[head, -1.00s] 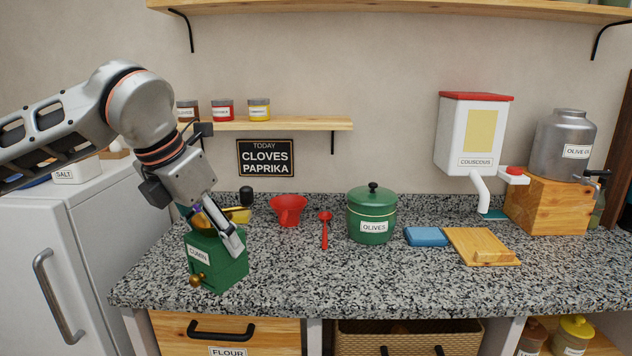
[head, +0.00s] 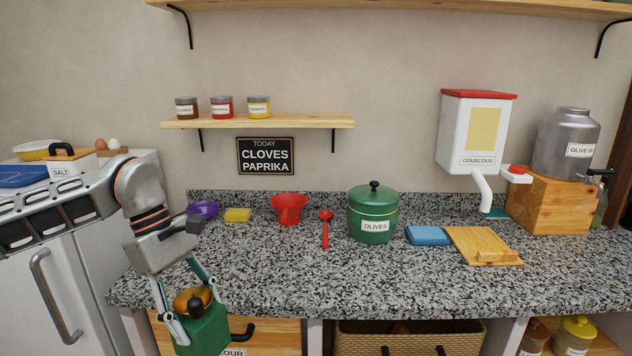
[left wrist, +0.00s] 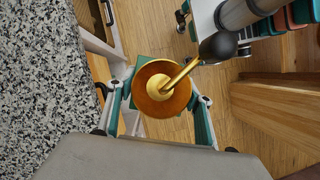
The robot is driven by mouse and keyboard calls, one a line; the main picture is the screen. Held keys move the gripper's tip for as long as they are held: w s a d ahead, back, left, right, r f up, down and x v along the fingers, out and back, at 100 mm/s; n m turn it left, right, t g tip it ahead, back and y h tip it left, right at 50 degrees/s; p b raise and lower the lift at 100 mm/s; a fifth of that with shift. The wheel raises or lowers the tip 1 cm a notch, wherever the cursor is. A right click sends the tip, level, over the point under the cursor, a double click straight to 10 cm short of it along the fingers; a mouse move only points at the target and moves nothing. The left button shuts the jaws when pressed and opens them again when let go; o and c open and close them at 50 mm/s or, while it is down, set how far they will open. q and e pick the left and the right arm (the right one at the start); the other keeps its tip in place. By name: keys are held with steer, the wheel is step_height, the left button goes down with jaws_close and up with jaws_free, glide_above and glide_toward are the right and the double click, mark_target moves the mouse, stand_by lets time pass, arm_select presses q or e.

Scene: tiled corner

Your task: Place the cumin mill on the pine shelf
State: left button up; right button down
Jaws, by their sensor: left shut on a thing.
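The cumin mill (head: 207,334) is a green box with a brass bowl top and a crank with a dark knob. My left gripper (head: 197,308) is shut on it, with one finger on each side of its top. The mill hangs in front of the counter's front edge, at the lower left of the head view; its lower end is cut off. The left wrist view shows its brass top (left wrist: 155,97) from above, over the wooden floor. The pine shelf (head: 300,122) is on the wall, with three small jars on its left half. My right gripper is not in view.
The right half of the shelf is bare. A higher wooden shelf (head: 400,8) runs along the top. A sign (head: 265,157) hangs below the jars. The granite counter (head: 290,275) holds a red funnel (head: 288,208), a green olives pot (head: 372,215) and a yellow sponge (head: 238,215).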

arm_select(q)
steer(key=s+a+f+m+g+y, duration=0.1)
steer(key=s+f+m+y, duration=0.1)
steer(key=f+m, duration=0.2)
steer(key=s+a+f+m+g+y, duration=0.1)
steer(key=s+a+f+m+y, duration=0.1)
steer(key=m, duration=0.7)
steer(key=shift+s+a+f, duration=0.3)
steer(key=shift+s+f, duration=0.55)
steer(key=shift+f, duration=0.45)
